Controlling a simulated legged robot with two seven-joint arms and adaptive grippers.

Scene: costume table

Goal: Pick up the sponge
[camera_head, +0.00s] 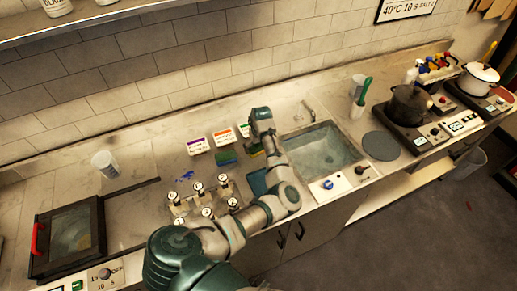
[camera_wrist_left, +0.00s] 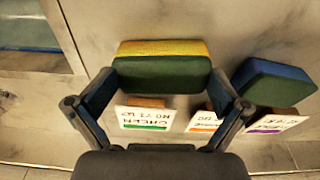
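A sponge with a yellow top and green side (camera_wrist_left: 162,66) lies on the counter in the left wrist view, between the fingertips of my left gripper (camera_wrist_left: 162,84). The fingers are spread wide, and their tips are close to the sponge's two ends; whether they touch it I cannot tell. In the head view the sponge (camera_head: 256,152) is mostly hidden by my left arm and hand (camera_head: 262,122). A second sponge, blue and green (camera_head: 226,158), lies to its left; it shows at the right in the wrist view (camera_wrist_left: 272,80). My right gripper is not in view.
Small label cards with purple (camera_head: 196,146), orange (camera_head: 222,138) and green marks stand behind the sponges. The sink (camera_head: 322,150) is to the right. A rack of several stamp-like items (camera_head: 205,200) is to the left. A pot (camera_head: 408,104) stands on a hotplate further right.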

